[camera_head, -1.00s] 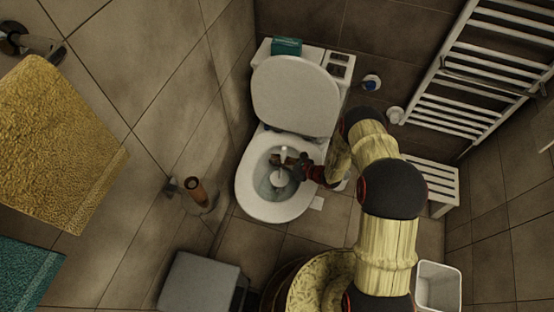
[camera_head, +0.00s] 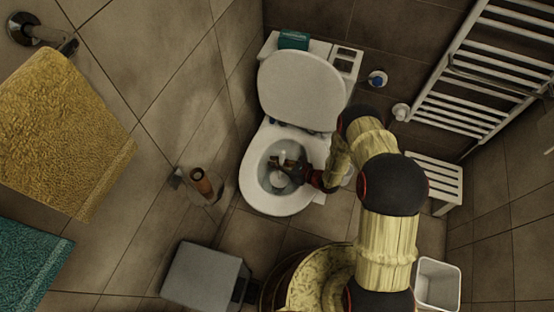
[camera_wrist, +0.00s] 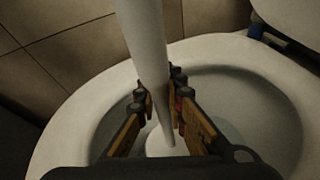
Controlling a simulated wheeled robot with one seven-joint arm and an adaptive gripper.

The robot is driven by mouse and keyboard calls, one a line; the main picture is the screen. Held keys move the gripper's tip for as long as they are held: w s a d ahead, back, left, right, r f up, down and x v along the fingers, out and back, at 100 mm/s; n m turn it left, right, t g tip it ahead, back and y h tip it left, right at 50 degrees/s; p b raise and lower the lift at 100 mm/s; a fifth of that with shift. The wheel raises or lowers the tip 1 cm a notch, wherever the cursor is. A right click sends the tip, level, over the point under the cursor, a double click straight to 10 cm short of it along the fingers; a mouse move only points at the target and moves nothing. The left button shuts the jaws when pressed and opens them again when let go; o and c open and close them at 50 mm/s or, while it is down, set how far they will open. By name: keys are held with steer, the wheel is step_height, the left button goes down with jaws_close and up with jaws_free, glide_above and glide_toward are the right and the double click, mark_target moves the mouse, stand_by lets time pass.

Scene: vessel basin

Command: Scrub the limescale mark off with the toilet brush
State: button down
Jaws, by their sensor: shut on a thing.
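The toilet (camera_head: 270,206) stands against the back wall with its lid raised. My gripper (camera_head: 290,163) is over the bowl and shut on the white handle of the toilet brush (camera_head: 281,180). In the wrist view the brush handle (camera_wrist: 145,45) rises between the two fingers of my gripper (camera_wrist: 162,108). The brush's round white head is low in the bowl, and its underside is hidden. In the wrist view the bowl rim (camera_wrist: 75,110) curves around the gripper. I cannot make out the limescale mark in these frames.
A wall holder with a brown bottle (camera_head: 202,185) is left of the toilet. A grey bin (camera_head: 203,275) stands at the front left. A white slatted stool (camera_head: 432,178), a towel radiator (camera_head: 480,75) and a white bin (camera_head: 438,283) are on the right. Towels (camera_head: 60,130) hang at left.

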steer(key=shift+w+d+b, duration=0.5)
steer(key=shift+w+d, duration=0.25)
steer(key=shift+w, duration=0.1)
stand_by(0.4)
steer(key=shift+w+d+f, duration=0.15)
steer(key=shift+w+d, duration=0.55)
steer(key=shift+w, duration=0.1)
step_height(320, 180, up, 24)
steer(key=p, duration=1.5)
